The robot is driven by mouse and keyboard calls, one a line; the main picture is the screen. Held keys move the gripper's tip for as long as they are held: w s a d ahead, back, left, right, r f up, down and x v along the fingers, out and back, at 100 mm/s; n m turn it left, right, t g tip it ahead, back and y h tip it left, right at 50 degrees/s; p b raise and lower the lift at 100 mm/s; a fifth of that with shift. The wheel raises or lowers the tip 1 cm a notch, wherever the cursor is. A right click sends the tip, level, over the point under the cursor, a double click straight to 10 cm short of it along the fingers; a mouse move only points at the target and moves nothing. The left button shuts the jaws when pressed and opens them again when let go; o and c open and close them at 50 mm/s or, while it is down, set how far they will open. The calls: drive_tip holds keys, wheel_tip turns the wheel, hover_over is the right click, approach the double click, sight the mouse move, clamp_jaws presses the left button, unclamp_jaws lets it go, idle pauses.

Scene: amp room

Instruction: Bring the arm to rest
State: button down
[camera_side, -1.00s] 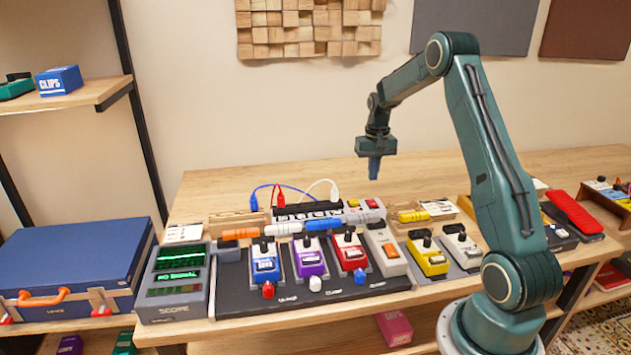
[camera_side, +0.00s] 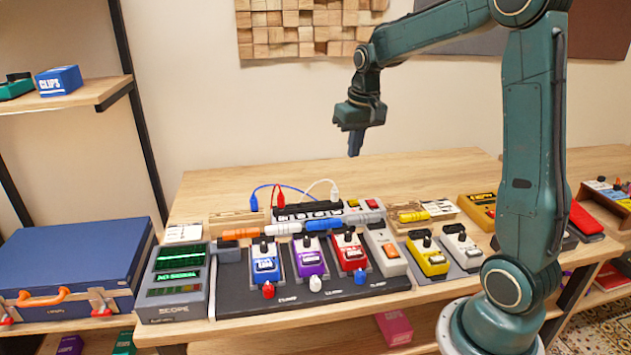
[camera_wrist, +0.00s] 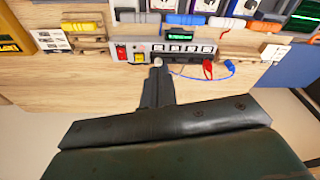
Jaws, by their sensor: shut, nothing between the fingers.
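My gripper (camera_side: 355,143) hangs in the air above the back of the wooden table, pointing down, in the side view. Its fingers are together and hold nothing. In the wrist view my gripper (camera_wrist: 157,72) shows as a dark shut tip, with the table below it. It is well apart from the pedals and the power strip. My arm stands on its base at the right, the upper link upright and the forearm reaching left.
A pedal board (camera_side: 340,290) with blue, purple and red pedals lies on the table. A power strip (camera_wrist: 182,48) with plugs is behind it. A scope (camera_side: 172,290) and blue case (camera_side: 75,262) stand left. The table's back strip (camera_side: 240,185) is mostly clear.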

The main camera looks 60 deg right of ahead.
drive_tip(key=s+a+r+n+t, duration=0.1)
drive_tip(key=s+a+r, duration=0.25)
drive_tip(key=a, duration=0.25)
drive_tip(key=s+a+r+n+t, duration=0.1)
drive_tip(key=s+a+r+n, duration=0.1)
drive_tip(key=s+a, duration=0.35)
drive_tip(key=s+a+f+n+t+y, duration=0.1)
drive_tip(key=s+a+n, duration=0.1)
drive_tip(key=s+a, duration=0.6)
drive_tip(key=s, duration=0.2)
drive_tip(key=shift+s+f+n+t, duration=0.15)
drive_tip(key=shift+s+n+t, duration=0.2)
drive_tip(key=shift+n+t, duration=0.05)
